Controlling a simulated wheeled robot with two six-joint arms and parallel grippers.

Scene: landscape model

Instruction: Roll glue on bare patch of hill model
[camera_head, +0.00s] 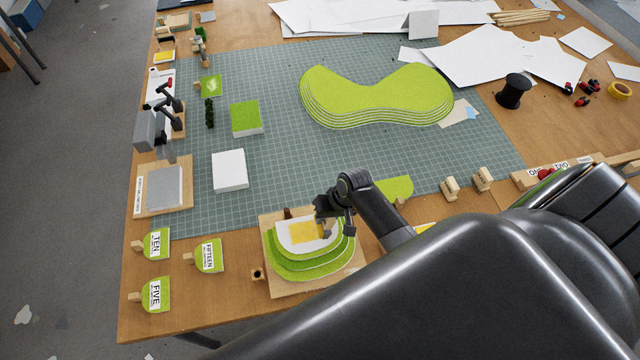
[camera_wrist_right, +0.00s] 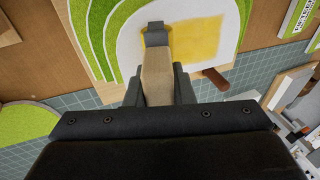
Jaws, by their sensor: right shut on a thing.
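The hill model (camera_head: 280,267) sits on a wooden board at the table's front edge, with stepped green layers and a white bare patch (camera_head: 284,233) on top. A yellow glue area (camera_head: 303,232) covers part of the white. My right gripper (camera_head: 330,210) is over the model's top, shut on a pale wooden handle. In the right wrist view, the handle (camera_wrist_right: 157,72) sits between the fingers, and its grey head (camera_wrist_right: 155,36) is at the edge of the yellow area (camera_wrist_right: 197,40). I cannot tell whether the head touches the surface. My left gripper is not in view.
Green labelled tags (camera_head: 210,254) lie left of the model. A grey pad on a board (camera_head: 164,188) and a white block (camera_head: 230,170) lie farther back. A large green layered piece (camera_head: 375,95) rests on the cutting mat (camera_head: 290,160), whose middle is mostly clear.

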